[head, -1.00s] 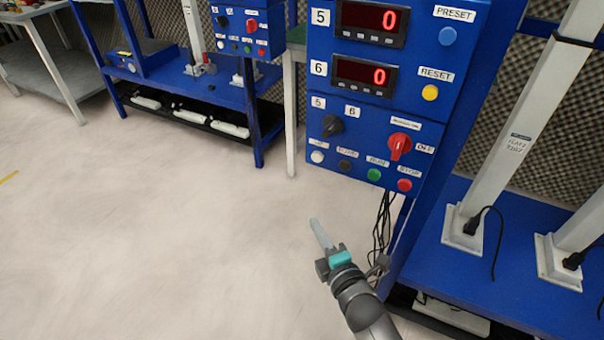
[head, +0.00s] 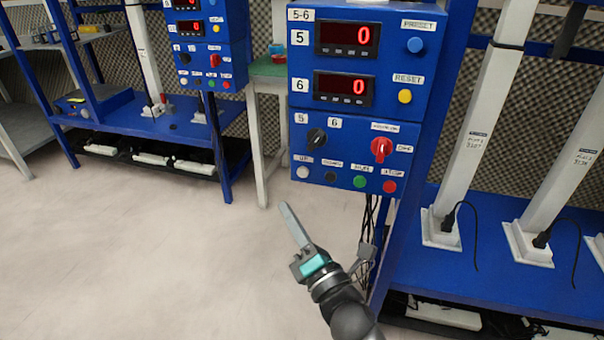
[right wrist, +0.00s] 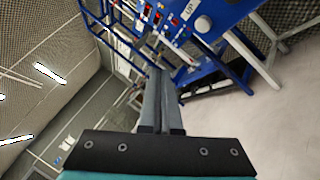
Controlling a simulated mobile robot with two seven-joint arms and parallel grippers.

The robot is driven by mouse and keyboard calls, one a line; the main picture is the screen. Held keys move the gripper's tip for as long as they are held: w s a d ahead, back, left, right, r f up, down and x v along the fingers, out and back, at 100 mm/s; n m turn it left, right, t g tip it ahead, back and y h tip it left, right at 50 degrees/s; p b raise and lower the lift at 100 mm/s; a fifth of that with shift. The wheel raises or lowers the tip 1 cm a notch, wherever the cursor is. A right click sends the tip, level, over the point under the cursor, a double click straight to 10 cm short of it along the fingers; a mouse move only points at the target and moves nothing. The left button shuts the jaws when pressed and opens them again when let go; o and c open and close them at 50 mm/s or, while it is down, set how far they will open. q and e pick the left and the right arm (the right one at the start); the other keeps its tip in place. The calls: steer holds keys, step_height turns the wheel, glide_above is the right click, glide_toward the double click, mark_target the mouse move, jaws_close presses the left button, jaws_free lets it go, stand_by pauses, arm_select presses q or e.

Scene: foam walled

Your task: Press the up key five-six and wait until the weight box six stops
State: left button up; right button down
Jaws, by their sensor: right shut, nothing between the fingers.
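The blue control panel labelled 5-6 (head: 355,130) faces me in the head view. Its white UP key (head: 302,172) is at the lower left of the button row. The UP key also shows in the right wrist view (right wrist: 203,24), above and right of the fingers. Both red displays, 5 (head: 347,38) and 6 (head: 344,88), read 0. My right gripper (head: 288,210) is shut and empty, its fingertips below and slightly left of the UP key, apart from the panel. In the right wrist view its fingers (right wrist: 160,100) lie together. I cannot identify weight box six. My left gripper is not in view.
The panel also has a black selector (head: 317,138), a red knob (head: 381,149), and black, green and red buttons (head: 389,186) beside UP. Cables hang under it. A blue frame with white posts (head: 480,130) stands right. Another panel (head: 209,45) is at the back left. The floor left is clear.

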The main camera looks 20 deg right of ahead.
mark_target(303, 172)
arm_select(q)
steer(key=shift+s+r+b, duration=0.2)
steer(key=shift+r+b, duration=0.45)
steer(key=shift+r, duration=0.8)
arm_select(e)
steer(key=w+d, duration=0.4)
steer(key=w, duration=0.3)
steer(key=shift+d, duration=0.4)
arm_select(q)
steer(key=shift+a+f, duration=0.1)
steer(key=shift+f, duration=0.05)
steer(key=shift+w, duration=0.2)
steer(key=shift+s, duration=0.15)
arm_select(e)
steer(key=shift+w, duration=0.1)
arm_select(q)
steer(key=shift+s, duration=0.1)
arm_select(e)
steer(key=shift+w+d, duration=0.25)
steer(key=shift+w, duration=0.05)
